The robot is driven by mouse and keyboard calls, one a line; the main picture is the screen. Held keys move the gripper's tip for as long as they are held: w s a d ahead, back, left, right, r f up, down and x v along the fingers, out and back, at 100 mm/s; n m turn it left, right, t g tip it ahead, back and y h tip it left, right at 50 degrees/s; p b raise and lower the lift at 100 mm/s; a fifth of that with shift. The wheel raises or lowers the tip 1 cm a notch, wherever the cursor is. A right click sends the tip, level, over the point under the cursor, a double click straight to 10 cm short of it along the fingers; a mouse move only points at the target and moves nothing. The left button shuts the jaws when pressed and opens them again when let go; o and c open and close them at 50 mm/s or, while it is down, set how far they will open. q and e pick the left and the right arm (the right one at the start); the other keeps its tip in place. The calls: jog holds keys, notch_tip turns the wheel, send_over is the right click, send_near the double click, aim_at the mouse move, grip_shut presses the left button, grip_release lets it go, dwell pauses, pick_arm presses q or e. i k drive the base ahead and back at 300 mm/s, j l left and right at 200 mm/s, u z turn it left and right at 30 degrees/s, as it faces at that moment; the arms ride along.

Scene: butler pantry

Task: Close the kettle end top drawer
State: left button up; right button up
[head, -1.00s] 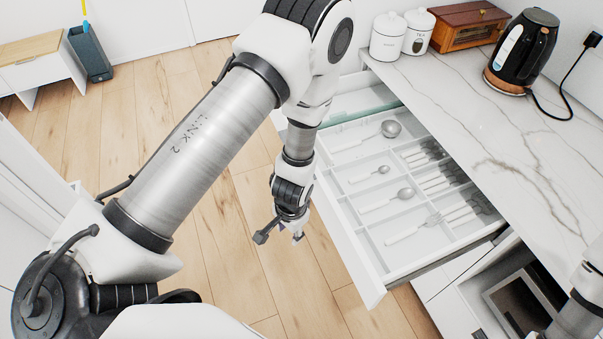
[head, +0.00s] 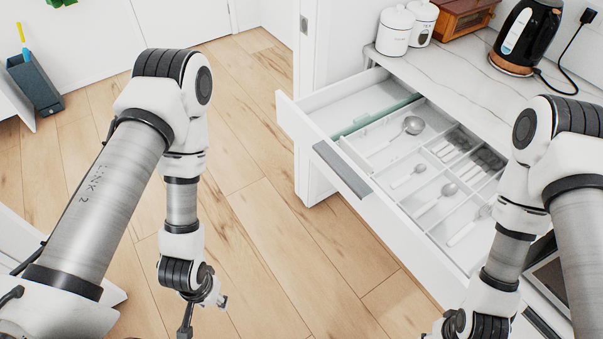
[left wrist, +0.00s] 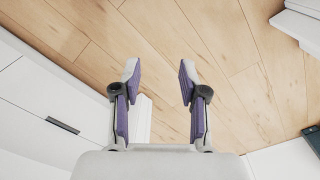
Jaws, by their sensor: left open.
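The top drawer (head: 375,190) under the kettle counter stands pulled out, with its white front and grey bar handle (head: 342,170) facing the floor space. Inside are a cutlery tray with spoons and other utensils and a glass-like divider. My left gripper (head: 205,316) hangs over the floor, left of the drawer front and apart from it. In the left wrist view its fingers (left wrist: 159,78) are spread with nothing between them. My right arm reaches down over the near end of the drawer; its fingers are below the picture edge.
The kettle (head: 525,38) stands on the marble counter (head: 445,68), with white canisters (head: 396,32) and a wooden box (head: 464,22) beside it. An appliance (head: 548,280) shows below the drawer at right. Wooden floor (head: 265,215) is clear between my left arm and the drawer.

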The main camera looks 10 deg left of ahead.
aim_at(446, 273)
jog(key=k+z, duration=0.2)
jog(key=z, duration=0.15)
jog(key=k+l+z, duration=0.1)
jog(key=z, duration=0.3)
jog(key=k, duration=0.1)
